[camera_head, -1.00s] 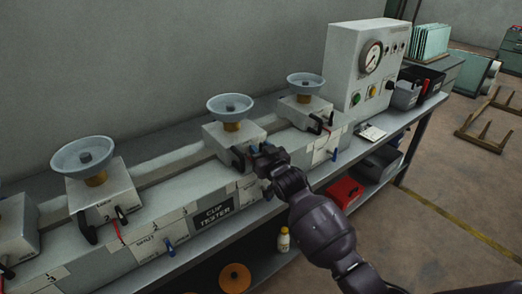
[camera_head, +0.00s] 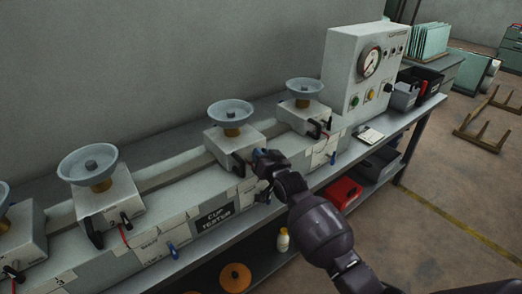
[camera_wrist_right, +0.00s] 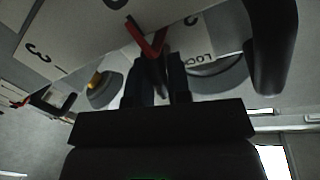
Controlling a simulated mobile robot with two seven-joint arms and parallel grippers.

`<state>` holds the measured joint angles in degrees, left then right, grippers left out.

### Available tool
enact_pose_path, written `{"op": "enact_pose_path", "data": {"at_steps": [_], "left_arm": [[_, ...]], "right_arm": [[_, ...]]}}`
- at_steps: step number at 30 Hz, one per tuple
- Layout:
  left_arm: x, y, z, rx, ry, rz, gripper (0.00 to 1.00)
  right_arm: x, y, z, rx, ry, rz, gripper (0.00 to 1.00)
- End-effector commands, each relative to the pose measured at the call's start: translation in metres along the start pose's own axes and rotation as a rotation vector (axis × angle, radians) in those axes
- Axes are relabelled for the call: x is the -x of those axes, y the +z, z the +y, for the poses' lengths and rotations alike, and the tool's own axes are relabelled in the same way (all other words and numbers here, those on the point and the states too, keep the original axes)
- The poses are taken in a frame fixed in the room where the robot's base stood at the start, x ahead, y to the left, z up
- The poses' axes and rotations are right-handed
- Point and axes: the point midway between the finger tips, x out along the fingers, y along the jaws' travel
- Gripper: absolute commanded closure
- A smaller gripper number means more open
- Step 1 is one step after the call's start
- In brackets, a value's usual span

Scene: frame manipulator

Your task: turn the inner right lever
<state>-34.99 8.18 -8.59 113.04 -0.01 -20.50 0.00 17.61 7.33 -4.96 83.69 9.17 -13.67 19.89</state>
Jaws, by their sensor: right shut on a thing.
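The inner right station is a white box (camera_head: 226,146) on the long bench fixture, with a blue-grey cup (camera_head: 230,112) above it. Its front carries a black handle (camera_head: 237,167) and a small red lever, which shows best in the wrist view (camera_wrist_right: 148,38). My right gripper (camera_head: 260,160) is at the right of this front face. In the wrist view my right gripper (camera_wrist_right: 158,78) has its two dark fingers close together around the lower end of the red lever, shut on it. The fingers hide that end. My left gripper is not in view.
Similar stations with cups stand to the left (camera_head: 88,165) and right (camera_head: 304,88). A grey gauge box (camera_head: 345,65) stands at the right. Red bin (camera_head: 345,192) and white bottle (camera_head: 283,240) are on the lower shelf.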

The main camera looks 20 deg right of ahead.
Motion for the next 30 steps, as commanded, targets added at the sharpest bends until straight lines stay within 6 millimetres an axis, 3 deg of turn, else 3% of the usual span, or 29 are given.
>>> {"op": "enact_pose_path", "data": {"at_steps": [30], "left_arm": [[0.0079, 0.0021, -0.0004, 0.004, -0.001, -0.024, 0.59]], "right_arm": [[-0.0017, 0.0026, 0.0071, -0.933, 0.000, -0.183, 1.00]]}}
